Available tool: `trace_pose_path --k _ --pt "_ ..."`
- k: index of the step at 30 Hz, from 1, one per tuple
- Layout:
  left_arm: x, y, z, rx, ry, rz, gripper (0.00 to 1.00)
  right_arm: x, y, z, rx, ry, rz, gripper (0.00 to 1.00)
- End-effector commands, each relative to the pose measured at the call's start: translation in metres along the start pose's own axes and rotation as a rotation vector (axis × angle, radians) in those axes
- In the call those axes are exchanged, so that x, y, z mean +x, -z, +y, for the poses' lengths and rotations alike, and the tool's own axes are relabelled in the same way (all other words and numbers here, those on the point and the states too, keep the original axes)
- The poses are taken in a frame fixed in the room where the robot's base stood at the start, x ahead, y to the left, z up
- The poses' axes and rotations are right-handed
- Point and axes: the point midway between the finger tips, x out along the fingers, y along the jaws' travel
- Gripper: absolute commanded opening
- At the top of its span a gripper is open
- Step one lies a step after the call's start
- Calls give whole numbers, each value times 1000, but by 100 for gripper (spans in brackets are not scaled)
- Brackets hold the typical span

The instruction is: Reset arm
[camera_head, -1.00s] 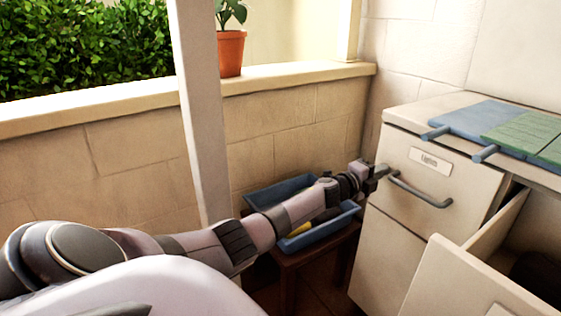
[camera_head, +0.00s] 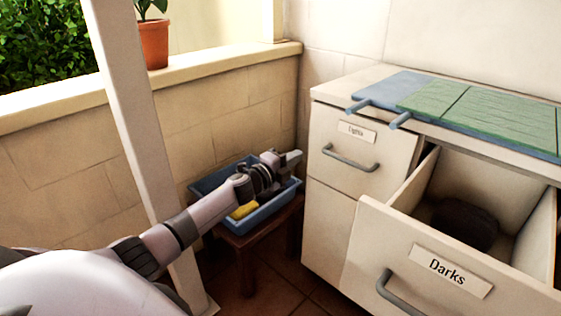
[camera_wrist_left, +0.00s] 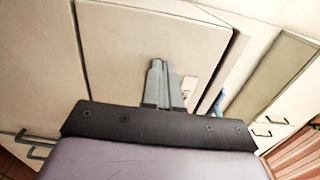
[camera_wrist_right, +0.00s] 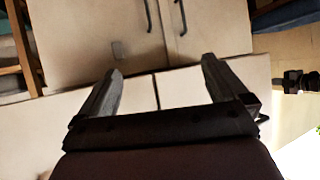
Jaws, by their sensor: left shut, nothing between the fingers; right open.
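My left arm reaches in from the left in the head view. My left gripper (camera_head: 291,158) is above the blue tub, near the left side of the cabinet, and holds nothing. In the left wrist view its two fingers (camera_wrist_left: 162,85) are together, with pale cabinet faces beyond them. My right gripper is outside the head view. In the right wrist view my right gripper (camera_wrist_right: 162,85) has its fingers wide apart with nothing between them, in front of pale cabinet doors.
A blue tub (camera_head: 262,218) with a yellow item (camera_head: 244,211) stands on a small wooden stand (camera_head: 240,240). The "Darks" drawer (camera_head: 400,250) is open with a dark bundle (camera_head: 465,222) inside. The "Lights" drawer (camera_head: 335,140) is shut. A blue-and-green board (camera_head: 480,113) lies on the counter.

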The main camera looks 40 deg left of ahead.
Motion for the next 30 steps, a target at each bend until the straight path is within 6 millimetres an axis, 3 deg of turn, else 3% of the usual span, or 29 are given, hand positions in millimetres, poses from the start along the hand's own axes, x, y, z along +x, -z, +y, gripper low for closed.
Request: trace_pose_path --k 10,23,26,30 --pt "-40 0 1 0 -2 0 0 -4 -10 3 16 -9 -35 100" --pt "-49 1 1 -4 -1 -1 0 -4 -14 6 18 -15 -43 100" --pt "-52 8 7 -41 -10 -20 0 -3 -13 6 18 -15 -41 100" --pt "-70 33 29 -194 -54 -105 0 -3 -12 6 17 -14 -38 100"
